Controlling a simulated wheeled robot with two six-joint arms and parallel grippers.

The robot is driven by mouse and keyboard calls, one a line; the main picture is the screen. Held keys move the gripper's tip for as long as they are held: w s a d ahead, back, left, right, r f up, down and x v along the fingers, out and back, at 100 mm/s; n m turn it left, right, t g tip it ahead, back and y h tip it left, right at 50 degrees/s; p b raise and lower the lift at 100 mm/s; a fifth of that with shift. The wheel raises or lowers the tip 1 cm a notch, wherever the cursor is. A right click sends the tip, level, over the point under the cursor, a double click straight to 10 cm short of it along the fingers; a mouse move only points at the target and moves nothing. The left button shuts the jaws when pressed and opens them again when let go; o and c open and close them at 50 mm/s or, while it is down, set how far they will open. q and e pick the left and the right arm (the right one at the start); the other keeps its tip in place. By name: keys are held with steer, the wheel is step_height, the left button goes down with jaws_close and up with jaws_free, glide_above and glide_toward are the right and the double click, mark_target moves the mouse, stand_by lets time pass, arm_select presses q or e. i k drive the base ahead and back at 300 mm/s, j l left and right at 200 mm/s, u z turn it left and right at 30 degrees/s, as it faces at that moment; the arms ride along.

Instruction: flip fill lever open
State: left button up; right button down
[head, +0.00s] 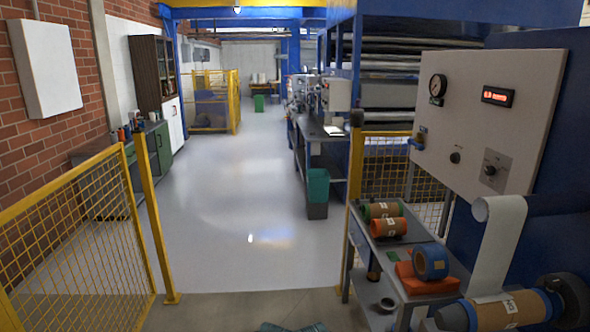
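A pale control panel (485,125) is at the right of the head view. A small blue lever (416,144) sits at its left edge; it looks like the fill lever, and its exact position is too small to tell. A round pressure gauge (438,87) is above it. A lit red display (497,96), a black knob (455,157) and a rotary switch (490,170) are also on the panel. Neither of my grippers is in view.
A grey cart (405,291) below the panel holds several film rolls, with a blue roll (431,261) near its front. White film (497,246) hangs at the right. Yellow mesh fences (80,235) stand at the left. The grey floor (225,220) in the middle is clear.

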mark_target(419, 146)
steer(key=i+z, duration=0.1)
steer(key=i, duration=0.4)
steer(key=i+j+z, duration=0.1)
steer(key=i, duration=0.4)
steer(key=i+j+z, duration=0.1)
steer(key=i, duration=0.35)
steer(key=i+j+z, duration=0.1)
steer(key=i, duration=0.4)
steer(key=i+j+z, duration=0.1)
steer(key=i+j, duration=0.2)
steer(key=i, duration=0.2)
steer(key=i+j+z, duration=0.1)
steer(key=i+j, duration=0.15)
steer(key=i, duration=0.2)
